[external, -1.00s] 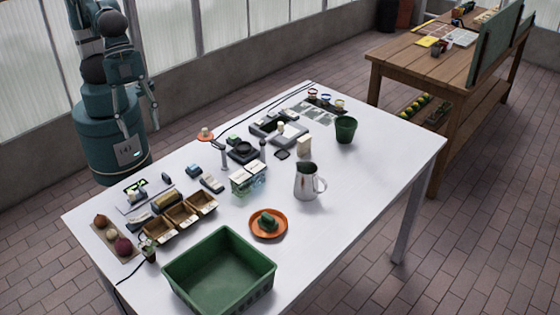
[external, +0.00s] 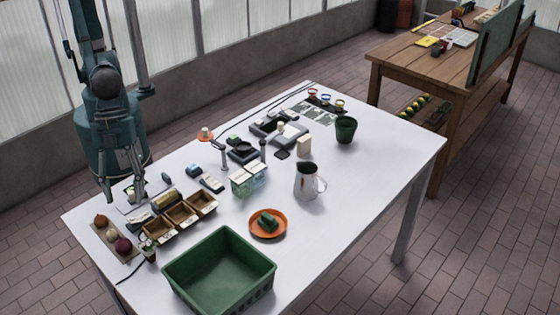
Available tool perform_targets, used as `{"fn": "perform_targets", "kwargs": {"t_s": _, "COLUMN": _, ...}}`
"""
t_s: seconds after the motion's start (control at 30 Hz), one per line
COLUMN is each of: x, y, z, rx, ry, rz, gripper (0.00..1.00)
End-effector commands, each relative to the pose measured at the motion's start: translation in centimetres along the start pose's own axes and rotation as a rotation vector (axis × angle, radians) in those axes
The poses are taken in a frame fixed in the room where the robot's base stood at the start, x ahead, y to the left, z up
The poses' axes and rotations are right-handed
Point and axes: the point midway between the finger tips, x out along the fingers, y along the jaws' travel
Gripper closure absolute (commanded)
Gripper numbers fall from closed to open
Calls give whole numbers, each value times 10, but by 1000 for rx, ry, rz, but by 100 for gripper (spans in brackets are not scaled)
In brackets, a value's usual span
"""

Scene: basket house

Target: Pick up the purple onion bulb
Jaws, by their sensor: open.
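The purple onion bulb (external: 123,245) is dark, round and sits at the front end of a brown mat (external: 132,258) near the left edge of the white table. A brown bulb (external: 100,220) and a pale bulb (external: 111,234) lie behind it in a row. My gripper (external: 124,197) points down with its fingers spread, open and empty. In the picture it is above and behind the bulbs, apart from the purple one. Its exact height above the table is hard to tell.
Small brown boxes (external: 180,214) stand right of the bulbs, and a small dark pot (external: 149,252) is close by the mat. A green basket (external: 219,231) stands at the front. An orange plate (external: 284,222), a metal pitcher (external: 306,180) and a green cup (external: 345,129) stand farther right.

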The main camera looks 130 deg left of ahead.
Motion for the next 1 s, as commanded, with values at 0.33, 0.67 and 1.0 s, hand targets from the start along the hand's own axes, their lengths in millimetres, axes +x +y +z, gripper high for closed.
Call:
{"fn": "perform_targets", "kwargs": {"t_s": 0.33, "x": 53, "y": 23, "z": -13, "rx": 80, "ry": -19, "rz": 43, "gripper": 54}}
{"fn": "perform_targets", "kwargs": {"t_s": 0.67, "x": 60, "y": 26, "z": -14, "rx": 91, "ry": -22, "rz": 50, "gripper": 54}}
{"fn": "perform_targets", "kwargs": {"t_s": 1.0, "x": 65, "y": 27, "z": -14, "rx": 91, "ry": -22, "rz": 50, "gripper": 54}}
